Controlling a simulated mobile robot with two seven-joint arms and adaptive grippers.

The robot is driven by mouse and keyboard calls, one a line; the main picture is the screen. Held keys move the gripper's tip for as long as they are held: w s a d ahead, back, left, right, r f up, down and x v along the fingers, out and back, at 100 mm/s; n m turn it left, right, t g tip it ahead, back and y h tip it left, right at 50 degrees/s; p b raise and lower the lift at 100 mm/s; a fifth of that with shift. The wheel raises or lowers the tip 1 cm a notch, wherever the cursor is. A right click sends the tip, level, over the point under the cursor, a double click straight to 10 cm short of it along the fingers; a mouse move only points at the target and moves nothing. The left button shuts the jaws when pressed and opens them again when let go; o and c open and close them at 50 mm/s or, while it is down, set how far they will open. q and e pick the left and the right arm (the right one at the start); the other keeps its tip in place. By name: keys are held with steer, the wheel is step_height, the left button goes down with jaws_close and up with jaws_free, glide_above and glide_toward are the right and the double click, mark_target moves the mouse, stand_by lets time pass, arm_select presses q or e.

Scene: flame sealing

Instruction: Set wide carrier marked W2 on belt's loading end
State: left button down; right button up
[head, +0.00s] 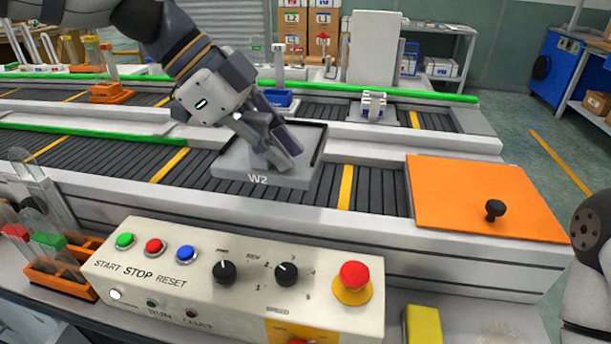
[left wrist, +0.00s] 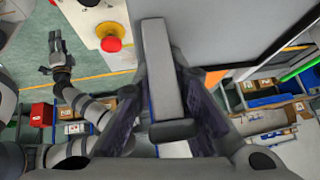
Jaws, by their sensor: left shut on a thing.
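The wide grey carrier marked W2 (head: 235,172) is a flat tray with a raised dark rim, over the near belt (head: 380,190) between two yellow stripes. I cannot tell whether it touches the belt. My left gripper (head: 277,155) comes down onto it and is shut on its grip. In the left wrist view, a grey bar (left wrist: 160,70) lies between the fingers of the left gripper (left wrist: 178,110), with a broad grey surface beside it. My right gripper (left wrist: 55,55) shows at upper left of that view, fingers apart and empty; the head view hides it.
An orange cover (head: 470,195) with a black knob lies across the near belt's right part. A control panel (head: 235,275) with buttons and a red stop knob (head: 354,275) stands in front. A tube rack (head: 60,270) is at left. A small white holder (head: 373,106) sits on the far belt.

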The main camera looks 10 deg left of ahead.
arm_select(q)
steer(key=w+f, duration=0.2)
steer(key=w+d+f+b, duration=0.1)
steer(key=w+f, duration=0.1)
steer(key=w, duration=0.1)
steer(key=w+d+f, duration=0.1)
steer(key=w+f, duration=0.2)
steer(key=shift+b, duration=0.3)
steer(key=shift+w+f, duration=0.2)
steer(key=shift+f, duration=1.7)
steer(key=c, duration=1.9)
jaws_free()
steer(key=shift+f, duration=0.15)
steer(key=o, duration=0.3)
arm_select(e)
steer(key=shift+g, duration=0.6)
steer(key=s+f, duration=0.3)
arm_select(q)
steer(key=shift+r, duration=0.3)
steer(key=v, duration=1.1)
steer(key=shift+s+a+r, duration=0.1)
steer(key=shift+a+r, duration=0.15)
steer(key=shift+a, duration=0.1)
arm_select(e)
steer(key=shift+w+r, duration=0.35)
steer(key=shift+r, duration=0.05)
arm_select(q)
steer(key=shift+f, duration=0.1)
